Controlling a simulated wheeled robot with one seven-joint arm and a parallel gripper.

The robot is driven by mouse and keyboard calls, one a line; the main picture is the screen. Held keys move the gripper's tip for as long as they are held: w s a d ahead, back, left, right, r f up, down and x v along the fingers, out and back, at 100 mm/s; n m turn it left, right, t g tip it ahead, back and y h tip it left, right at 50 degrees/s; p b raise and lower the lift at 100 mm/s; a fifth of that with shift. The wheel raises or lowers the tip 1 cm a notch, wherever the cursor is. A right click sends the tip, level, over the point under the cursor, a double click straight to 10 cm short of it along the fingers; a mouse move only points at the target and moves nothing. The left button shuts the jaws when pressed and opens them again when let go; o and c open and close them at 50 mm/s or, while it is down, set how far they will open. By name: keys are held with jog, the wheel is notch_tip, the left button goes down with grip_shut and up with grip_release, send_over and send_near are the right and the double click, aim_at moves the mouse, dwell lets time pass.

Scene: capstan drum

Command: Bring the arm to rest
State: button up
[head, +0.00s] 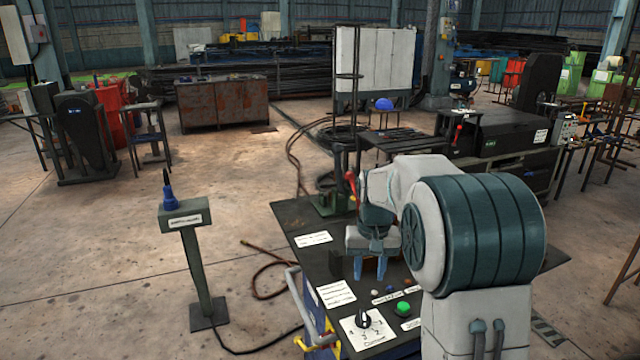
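My arm (470,235), white with dark teal bands, rises from the lower right and reaches over the dark bench top. My gripper (370,266) hangs at its end with blue fingers pointing down above the bench. The two fingers stand apart with a gap between them. I see nothing held in the gap. A red-handled lever (351,180) stands just behind the wrist. The gripper appears apart from it, though the arm hides part of that area.
The bench panel (320,262) bears a black rotary knob (363,319), a green button (403,309) and white labels. Open floor (90,270) lies further left.

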jog(key=s+r+t, duration=0.2)
jog(key=s, duration=2.4)
jog(key=shift+s+r+n+t, duration=0.2)
jog(key=shift+n+t, duration=0.1)
jog(key=shift+t, duration=0.1)
